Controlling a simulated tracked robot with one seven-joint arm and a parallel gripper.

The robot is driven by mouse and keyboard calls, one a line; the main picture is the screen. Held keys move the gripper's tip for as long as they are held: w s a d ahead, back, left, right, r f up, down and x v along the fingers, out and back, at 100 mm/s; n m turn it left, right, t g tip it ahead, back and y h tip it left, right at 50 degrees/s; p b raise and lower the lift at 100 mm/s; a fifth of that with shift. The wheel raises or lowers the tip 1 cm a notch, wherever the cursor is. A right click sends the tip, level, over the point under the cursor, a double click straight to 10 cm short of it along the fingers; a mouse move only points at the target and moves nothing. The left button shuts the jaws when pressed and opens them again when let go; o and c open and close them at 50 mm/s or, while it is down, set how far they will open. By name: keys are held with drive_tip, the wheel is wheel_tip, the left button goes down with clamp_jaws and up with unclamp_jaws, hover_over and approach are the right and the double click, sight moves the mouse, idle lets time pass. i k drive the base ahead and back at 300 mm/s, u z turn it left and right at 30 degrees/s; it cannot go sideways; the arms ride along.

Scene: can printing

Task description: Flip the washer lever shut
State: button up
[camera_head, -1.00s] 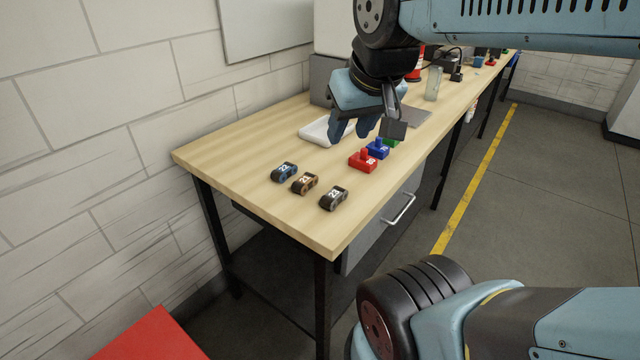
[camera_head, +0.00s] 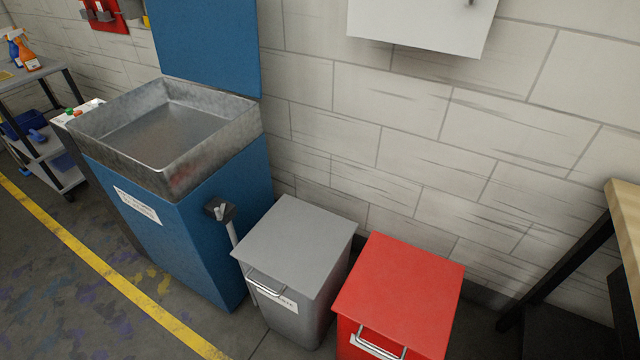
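The blue washer (camera_head: 195,235) stands against the wall at the left, with a metal basin (camera_head: 160,135) on top and its blue lid (camera_head: 208,45) raised behind. A lever (camera_head: 233,232) with a dark block (camera_head: 219,209) at its upper end is on the washer's right side, beside the grey bin. The lever's lower end is partly hidden by that bin. My gripper does not show in the current view.
A grey bin (camera_head: 295,245) and a red bin (camera_head: 400,295) stand right of the washer. A wooden table (camera_head: 627,225) is at the right edge. A cart (camera_head: 55,160) is at the left. The floor before the washer is clear, with a yellow line (camera_head: 100,265).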

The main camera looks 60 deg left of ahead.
sight(219, 212)
drive_tip(key=i, duration=0.1)
drive_tip(key=u, duration=2.85)
drive_tip(key=k, duration=0.8)
drive_tip(key=u, duration=0.2)
drive_tip(key=i, duration=0.8)
drive_tip(key=z, duration=0.1)
